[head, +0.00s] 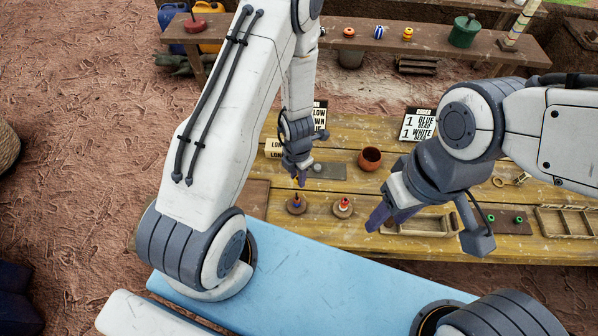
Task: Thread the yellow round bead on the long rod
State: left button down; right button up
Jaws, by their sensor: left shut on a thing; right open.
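My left gripper (301,178) points down over the yellow table (340,190). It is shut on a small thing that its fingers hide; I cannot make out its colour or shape. Just below it stands a small brown round base (297,208) with a short upright rod and blue and orange on it. To its right is a similar base (343,209) with red and white on its rod. I cannot tell which rod is the long one. My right gripper (380,219) is open and empty above the table's front part. I cannot clearly see a yellow round bead on the table.
A brown pot (370,158) and a grey plate (328,171) lie behind the stands. A wooden tray (425,226) is under my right gripper. Signs (417,124) stand at the back. A rear bench (330,41) holds several beads and a green pot (464,31).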

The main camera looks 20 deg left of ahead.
pick_arm(q)
jog(key=f+b, duration=0.5)
jog(key=shift+a+f+b, duration=0.25)
jog(key=shift+f+b, duration=0.1)
dwell(0.3)
jog(key=shift+f, duration=0.1)
dwell(0.4)
jog(key=shift+f+b, duration=0.2)
jog(key=shift+b, duration=0.15)
jog(key=shift+f+b, duration=1.2)
dwell(1.1)
dwell(0.7)
jog(key=c, duration=0.5)
grip_release()
notch_tip(320, 180, up, 8)
jog(key=p, duration=0.8)
jog(key=shift+r, duration=0.1)
